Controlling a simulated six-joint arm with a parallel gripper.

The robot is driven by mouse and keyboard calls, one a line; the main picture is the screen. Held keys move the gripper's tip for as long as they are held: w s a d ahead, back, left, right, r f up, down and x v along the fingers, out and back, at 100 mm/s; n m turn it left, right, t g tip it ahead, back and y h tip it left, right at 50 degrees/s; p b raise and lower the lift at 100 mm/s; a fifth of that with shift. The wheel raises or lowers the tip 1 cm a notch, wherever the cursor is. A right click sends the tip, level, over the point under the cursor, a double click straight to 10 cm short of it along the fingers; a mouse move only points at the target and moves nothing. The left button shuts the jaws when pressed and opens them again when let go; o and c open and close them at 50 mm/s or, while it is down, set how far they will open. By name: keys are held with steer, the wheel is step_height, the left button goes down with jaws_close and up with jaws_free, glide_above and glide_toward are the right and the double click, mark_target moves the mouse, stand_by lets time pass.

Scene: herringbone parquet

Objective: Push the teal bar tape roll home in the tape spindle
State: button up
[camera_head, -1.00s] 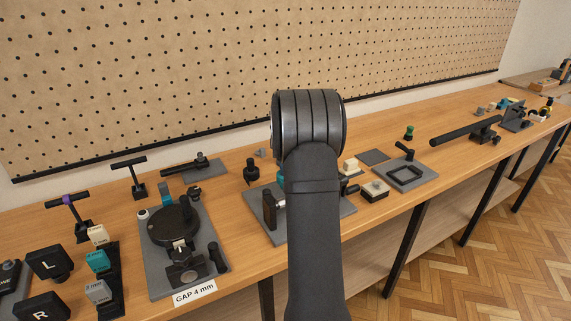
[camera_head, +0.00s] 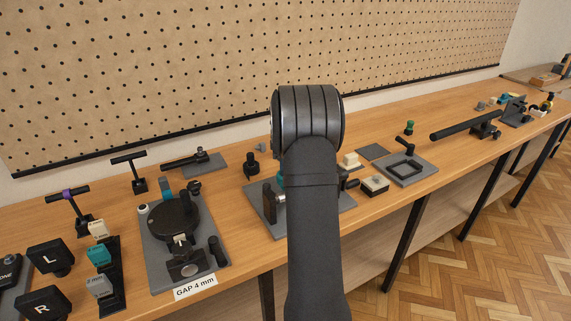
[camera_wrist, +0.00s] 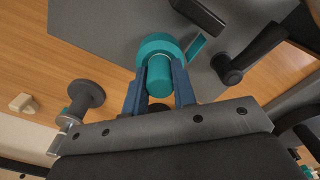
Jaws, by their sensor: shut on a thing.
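In the wrist view, the teal bar tape roll (camera_wrist: 158,45) shows as a wide teal ring with a narrower teal cylinder towards me. My gripper (camera_wrist: 160,85) has its two blue fingers on either side of that narrower part and is shut on it. The roll is over or against a grey plate (camera_wrist: 100,25); I cannot tell whether they touch. I cannot make out the tape spindle clearly, nor how far the roll is on it. In the head view my own arm hides the gripper; a bit of teal (camera_head: 281,180) shows beside it.
In the wrist view, a dark flanged knob (camera_wrist: 90,93) stands left of the gripper, and a black lever (camera_wrist: 250,52) and dark block (camera_wrist: 203,14) lie to the right. In the head view, a round black fixture (camera_head: 174,222) stands to the left and a square frame (camera_head: 406,169) to the right.

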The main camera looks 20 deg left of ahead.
steer(key=shift+f, duration=0.15)
steer(key=o, duration=1.1)
step_height(320, 180, up, 18)
steer(key=shift+f, duration=0.25)
step_height(320, 180, down, 17)
steer(key=shift+f, duration=0.2)
steer(key=shift+r, duration=0.1)
